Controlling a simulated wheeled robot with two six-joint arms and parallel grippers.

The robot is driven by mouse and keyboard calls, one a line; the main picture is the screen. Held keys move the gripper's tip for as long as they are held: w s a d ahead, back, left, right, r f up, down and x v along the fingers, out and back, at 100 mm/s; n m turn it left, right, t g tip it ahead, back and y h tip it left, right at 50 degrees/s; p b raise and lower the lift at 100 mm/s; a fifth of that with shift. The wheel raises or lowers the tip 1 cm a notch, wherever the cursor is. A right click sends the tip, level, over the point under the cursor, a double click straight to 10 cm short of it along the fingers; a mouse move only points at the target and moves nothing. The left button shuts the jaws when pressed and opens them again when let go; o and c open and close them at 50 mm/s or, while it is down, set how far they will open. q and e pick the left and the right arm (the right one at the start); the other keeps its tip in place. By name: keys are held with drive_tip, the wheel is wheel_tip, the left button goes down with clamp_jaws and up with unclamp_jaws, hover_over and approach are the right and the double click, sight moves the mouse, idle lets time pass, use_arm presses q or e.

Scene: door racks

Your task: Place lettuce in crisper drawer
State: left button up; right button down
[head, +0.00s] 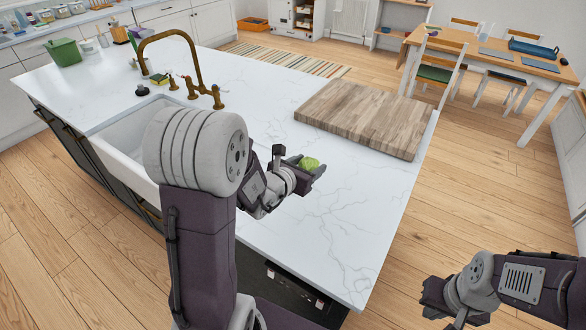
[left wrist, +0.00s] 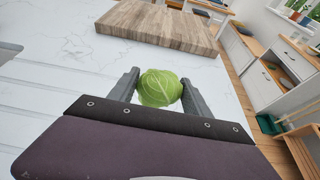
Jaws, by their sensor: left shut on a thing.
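The lettuce is a small round green head (head: 309,162); it also shows in the left wrist view (left wrist: 160,88). My left gripper (head: 312,169) is shut on it, with one finger on each side of the lettuce in the left wrist view. The gripper and lettuce are over the white marble counter (head: 340,220), near the cutting board; the height above the counter is hard to tell. My right gripper (head: 432,298) is at the lower right in the head view, over the wooden floor, and its fingers are not clear. No crisper drawer or fridge can be made out in either view.
A thick wooden cutting board (head: 368,115) lies on the counter. A white sink (head: 125,140) with a brass faucet (head: 205,88) is to the left. A dining table (head: 490,55) with chairs stands at the back right. Wooden floor (head: 455,185) is open right of the counter.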

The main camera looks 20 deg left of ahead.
use_arm(q)
drive_tip(key=w+a+f, duration=0.1)
drive_tip(key=a+f, duration=0.1)
drive_tip(key=a, duration=0.1)
drive_tip(key=w+a+f, duration=0.1)
drive_tip(key=a+f, duration=0.1)
drive_tip(key=a, duration=0.1)
drive_tip(key=w+a+f, duration=0.2)
drive_tip(key=a, duration=0.1)
drive_tip(key=shift+a+f+p, duration=0.15)
drive_tip(key=shift+a+p, duration=0.2)
drive_tip(key=shift+p, duration=0.05)
wheel_tip(320, 180, down, 4)
drive_tip(key=shift+d+r, duration=0.1)
drive_tip(key=shift+d, duration=0.05)
drive_tip(key=shift+f, duration=0.35)
drive_tip(key=o, duration=1.3)
drive_tip(key=shift+o, duration=0.2)
drive_tip(key=shift+r, duration=0.2)
